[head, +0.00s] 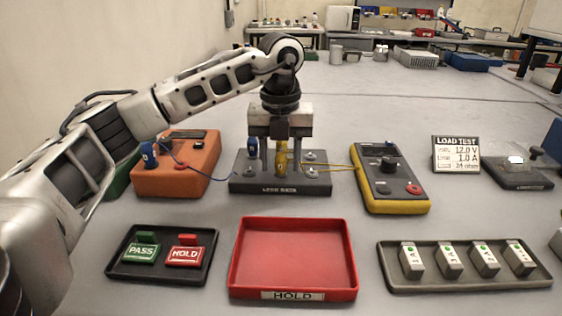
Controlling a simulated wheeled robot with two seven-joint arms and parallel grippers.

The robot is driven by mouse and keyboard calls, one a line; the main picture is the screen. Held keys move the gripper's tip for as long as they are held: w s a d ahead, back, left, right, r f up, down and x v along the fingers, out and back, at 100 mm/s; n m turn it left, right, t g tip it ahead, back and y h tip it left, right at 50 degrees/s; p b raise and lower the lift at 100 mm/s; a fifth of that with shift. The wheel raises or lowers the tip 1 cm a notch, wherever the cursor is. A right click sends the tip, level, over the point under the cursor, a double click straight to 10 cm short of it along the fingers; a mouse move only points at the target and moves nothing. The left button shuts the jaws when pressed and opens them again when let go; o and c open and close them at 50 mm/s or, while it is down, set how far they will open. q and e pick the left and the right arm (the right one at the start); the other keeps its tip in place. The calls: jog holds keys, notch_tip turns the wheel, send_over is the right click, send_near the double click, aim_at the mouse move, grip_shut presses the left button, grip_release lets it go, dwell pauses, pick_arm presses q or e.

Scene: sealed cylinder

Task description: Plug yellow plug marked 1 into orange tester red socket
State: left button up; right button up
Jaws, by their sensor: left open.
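The yellow plug (281,160) stands upright in the dark lead rack (245,186); any mark on it is too small to read. My left gripper (281,152) points down over the rack, open, with its fingers on either side of the yellow plug. Whether a finger touches the plug I cannot tell. The orange tester (160,182) sits left of the rack. Its red socket (181,166) shows on the top face and looks empty. A blue plug (149,150) stands at the tester's left, with a blue cable. My right gripper is not in view.
A yellow-edged tester (392,182) stands right of the rack; yellow cables run towards it. In front are a black tray (118,270) with PASS and HOLD blocks, a red HOLD tray (292,258), and a grey tray (465,284) with several numbered blocks.

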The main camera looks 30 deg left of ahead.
aim_at(281, 153)
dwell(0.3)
pick_arm(q)
jog(key=c, duration=0.9)
grip_shut()
jog(key=shift+r, duration=0.15)
jog(key=shift+r+p, duration=2.65)
jog(key=shift+r, duration=0.25)
